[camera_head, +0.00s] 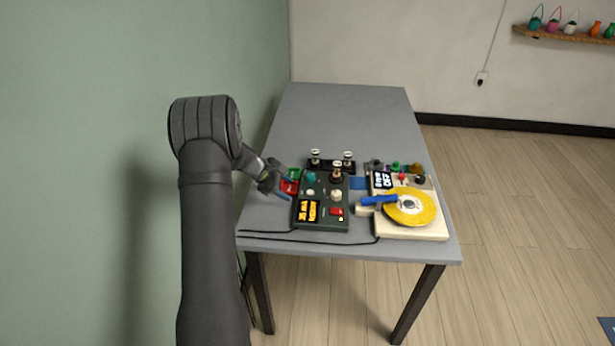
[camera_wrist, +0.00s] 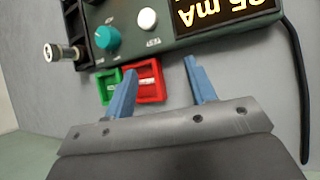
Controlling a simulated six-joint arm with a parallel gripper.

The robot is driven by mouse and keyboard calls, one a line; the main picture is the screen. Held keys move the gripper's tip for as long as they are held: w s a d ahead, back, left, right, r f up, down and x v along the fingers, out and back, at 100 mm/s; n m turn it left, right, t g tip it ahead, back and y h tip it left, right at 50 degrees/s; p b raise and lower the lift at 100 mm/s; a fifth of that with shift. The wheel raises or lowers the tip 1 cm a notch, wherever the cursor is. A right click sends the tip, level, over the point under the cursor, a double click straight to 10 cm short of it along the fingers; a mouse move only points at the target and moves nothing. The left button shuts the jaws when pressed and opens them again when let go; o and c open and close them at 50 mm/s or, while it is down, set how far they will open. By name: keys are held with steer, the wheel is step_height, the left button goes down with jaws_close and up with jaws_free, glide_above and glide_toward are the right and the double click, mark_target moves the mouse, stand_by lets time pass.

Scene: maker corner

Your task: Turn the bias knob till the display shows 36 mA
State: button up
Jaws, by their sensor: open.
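A dark green unit (camera_head: 322,222) stands near the front of the table. Its lit orange display (camera_head: 309,211) appears to read 35 mA, with a smaller line below that I cannot read surely. In the wrist view the display (camera_wrist: 215,14) is upside down and cut off. A teal knob (camera_wrist: 106,39) and a white knob (camera_wrist: 147,18) sit on its top; the labels are too small to tell which is bias. My gripper (camera_head: 286,191) is open and empty left of the unit, apart from both knobs. In the wrist view my gripper's blue fingers (camera_wrist: 160,70) are spread.
A green tray (camera_wrist: 107,87) and a red tray (camera_wrist: 150,84) lie between my gripper and the unit. Glass-topped tubes (camera_head: 316,158) stand behind. To the right, a cream unit (camera_head: 436,229) carries a yellow disc (camera_head: 426,209) and a blue bar (camera_head: 377,200). The table's back (camera_head: 345,110) is clear.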

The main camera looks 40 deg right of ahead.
mark_target(311, 175)
steer(key=w+a+r+n+h, duration=0.3)
steer(key=a+r+n+h, duration=0.25)
steer(key=n, duration=0.35)
steer(key=shift+h, duration=0.35)
steer(key=x, duration=1.7)
steer(key=shift+w+d+f, duration=0.15)
steer(key=shift+w+f, duration=0.1)
steer(key=shift+w, duration=0.15)
steer(key=c, duration=1)
steer(key=shift+o, duration=0.2)
steer(key=shift+w+m+g, duration=0.1)
steer(key=shift+m+g, duration=1)
steer(key=shift+m, duration=0.1)
steer(key=shift+y, duration=0.4)
steer(key=o, duration=1)
steer(key=shift+c, duration=0.2)
